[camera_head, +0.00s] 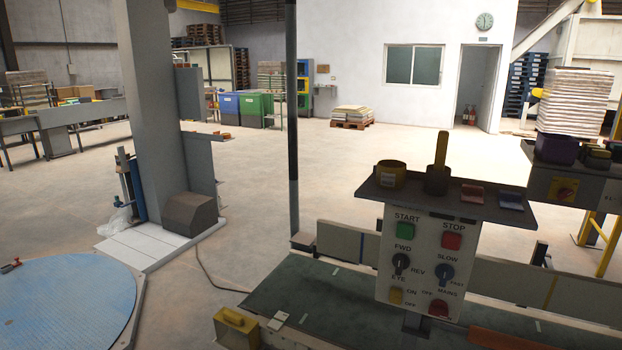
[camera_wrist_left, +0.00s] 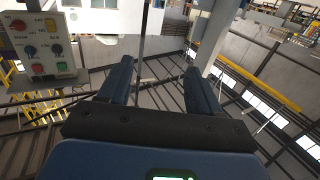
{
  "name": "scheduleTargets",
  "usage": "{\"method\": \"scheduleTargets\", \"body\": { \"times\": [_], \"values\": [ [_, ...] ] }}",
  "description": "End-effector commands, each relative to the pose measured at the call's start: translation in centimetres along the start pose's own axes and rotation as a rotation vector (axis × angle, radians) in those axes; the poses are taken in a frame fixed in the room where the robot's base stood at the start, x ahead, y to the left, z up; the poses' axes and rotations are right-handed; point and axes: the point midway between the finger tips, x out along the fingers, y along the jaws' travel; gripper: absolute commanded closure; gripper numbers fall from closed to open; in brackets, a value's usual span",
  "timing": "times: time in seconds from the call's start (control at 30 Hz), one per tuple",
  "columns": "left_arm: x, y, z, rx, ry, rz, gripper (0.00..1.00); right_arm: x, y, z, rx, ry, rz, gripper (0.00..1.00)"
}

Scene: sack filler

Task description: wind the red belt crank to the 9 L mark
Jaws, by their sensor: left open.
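I cannot make out a red belt crank or a 9 L mark in either view. A small red part (camera_head: 11,265) shows at the far left edge of the head view, above the blue round plate; it is too small to identify. My left gripper (camera_wrist_left: 158,68) shows in the left wrist view with its two dark blue fingers apart and nothing between them. The wrist picture appears upside down, and the fingers are apart from everything seen. Neither gripper shows in the head view. My right gripper is not in view.
A control panel (camera_head: 420,262) with buttons and knobs stands above the green belt (camera_head: 300,306); it also shows in the left wrist view (camera_wrist_left: 32,48). A grey column (camera_head: 152,110) and blue round plate (camera_head: 66,306) are at left. Open floor lies behind the belt.

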Motion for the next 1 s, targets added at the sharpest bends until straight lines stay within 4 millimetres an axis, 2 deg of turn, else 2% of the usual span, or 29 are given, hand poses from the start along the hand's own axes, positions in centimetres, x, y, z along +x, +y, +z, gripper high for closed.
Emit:
{"method": "scheduleTargets", "body": {
  "times": [0.03, 0.23, 0.4, 0.7, 0.77, 1.0],
  "values": [
    [-0.1, 0.0, -2.7, 0.000, 0.000, 0.000, 0.36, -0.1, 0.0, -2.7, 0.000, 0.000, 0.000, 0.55],
    [-0.1, 0.0, -6.0, 0.000, 0.000, 0.000, 0.36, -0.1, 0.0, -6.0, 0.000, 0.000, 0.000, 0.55],
    [-0.1, 0.0, -7.0, 0.000, 0.000, 0.000, 0.36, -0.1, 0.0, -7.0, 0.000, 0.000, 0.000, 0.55],
    [-0.1, 0.0, -6.9, 0.000, 0.000, 0.000, 0.36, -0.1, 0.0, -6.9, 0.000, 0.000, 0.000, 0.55],
    [-0.1, 0.0, -6.9, 0.000, 0.000, 0.000, 0.42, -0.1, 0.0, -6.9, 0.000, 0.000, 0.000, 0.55],
    [0.0, 0.2, -5.5, 0.000, 0.003, 0.012, 0.79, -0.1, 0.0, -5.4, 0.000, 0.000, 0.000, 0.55]
  ]
}}
